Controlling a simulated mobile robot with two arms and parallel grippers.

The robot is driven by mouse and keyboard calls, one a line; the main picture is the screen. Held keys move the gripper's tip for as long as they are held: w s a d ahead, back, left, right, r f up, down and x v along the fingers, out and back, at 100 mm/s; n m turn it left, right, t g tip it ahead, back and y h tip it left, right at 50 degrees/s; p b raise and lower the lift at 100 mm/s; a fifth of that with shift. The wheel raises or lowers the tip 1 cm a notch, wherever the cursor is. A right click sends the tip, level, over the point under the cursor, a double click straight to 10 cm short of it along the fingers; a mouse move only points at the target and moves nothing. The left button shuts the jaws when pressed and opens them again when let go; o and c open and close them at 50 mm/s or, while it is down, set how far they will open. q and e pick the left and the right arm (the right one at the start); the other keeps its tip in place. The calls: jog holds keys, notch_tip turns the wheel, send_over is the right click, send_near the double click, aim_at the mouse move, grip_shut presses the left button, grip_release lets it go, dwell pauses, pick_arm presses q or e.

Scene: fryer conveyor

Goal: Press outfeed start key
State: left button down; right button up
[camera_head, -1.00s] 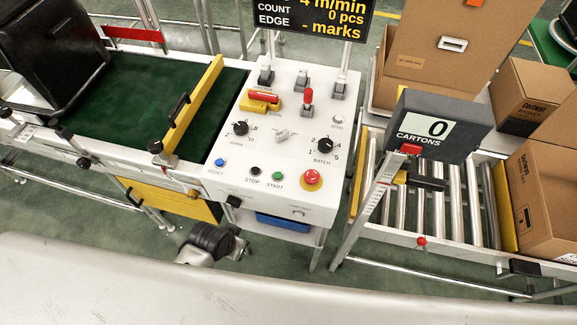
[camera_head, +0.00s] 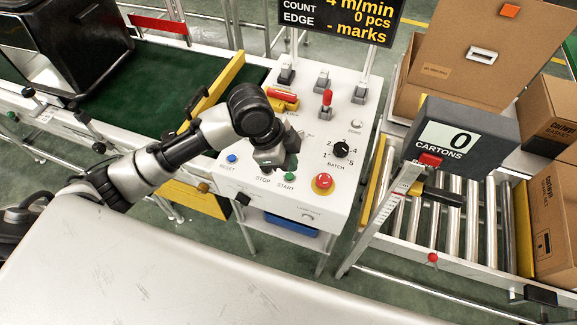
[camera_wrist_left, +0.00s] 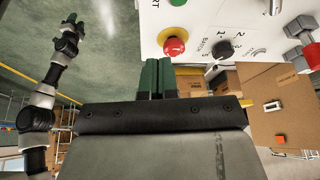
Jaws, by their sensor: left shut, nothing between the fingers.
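The green start key (camera_head: 290,176) is at the front edge of the white control panel (camera_head: 335,190), above its START label. My left gripper (camera_head: 291,163) hangs over the panel front, shut and empty, with its green fingertips close to the key. I cannot tell whether they touch. In the left wrist view the shut green fingers (camera_wrist_left: 156,78) point toward the panel edge, and a green key (camera_wrist_left: 177,2) is cut by the top border. The stop key is hidden behind my gripper. My right arm's end (camera_wrist_left: 72,24) shows small in the left wrist view; its jaws are unclear.
A red emergency stop (camera_head: 323,182) sits just right of the start key, and a blue key (camera_head: 232,159) sits left. The batch knob (camera_head: 340,150) and red-tipped lever (camera_head: 327,98) stand up behind. A roller conveyor (camera_head: 453,215) and carton counter (camera_head: 462,138) are right.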

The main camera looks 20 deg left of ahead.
aim_at(290, 175)
pick_arm(q)
jog(key=w+a+r+m+g, duration=0.1)
jog(key=w+a+r+m, duration=0.1)
jog(key=w+a+r, duration=0.1)
notch_tip(290, 175, up, 2)
jog(key=shift+w+a+r+y, duration=0.25)
jog(key=shift+a+y, duration=0.15)
jog(key=shift+a, duration=0.4)
jog(key=shift+f, duration=0.1)
jog(key=x, duration=0.4)
jog(key=p+x, duration=0.1)
jog(key=x, duration=0.8)
jog(key=shift+s+a+f+p, duration=0.1)
jog(key=shift+a+p, duration=0.2)
jog(key=shift+p, duration=0.1)
jog(key=shift+f, duration=0.45)
